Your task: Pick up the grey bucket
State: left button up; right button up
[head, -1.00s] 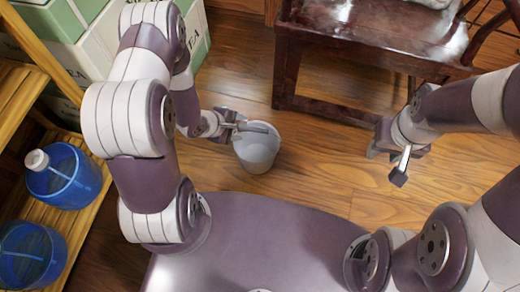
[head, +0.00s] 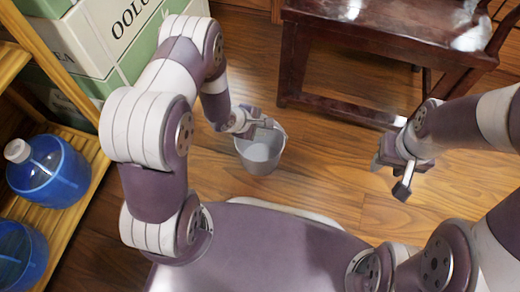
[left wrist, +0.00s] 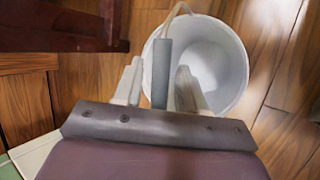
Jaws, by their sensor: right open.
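The grey bucket (head: 262,158) stands upright on the wooden floor, in the middle of the head view. Its pale inside (left wrist: 215,65) fills the upper right of the left wrist view. My left gripper (head: 262,128) is at the bucket's far rim. In the left wrist view, the grey grip of the bucket's handle (left wrist: 162,75) lies between the two spread fingers of the left gripper (left wrist: 160,80), with a gap on each side. My right gripper (head: 390,177) is open and empty over the floor, to the right of the bucket and apart from it.
A dark wooden chair or table (head: 385,45) stands behind the bucket. At the left is a wooden shelf (head: 75,215) with blue bottles (head: 50,170). Stacked green and white boxes (head: 95,40) stand at the back left. The floor right of the bucket is clear.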

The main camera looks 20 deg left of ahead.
pick_arm(q)
grip_shut()
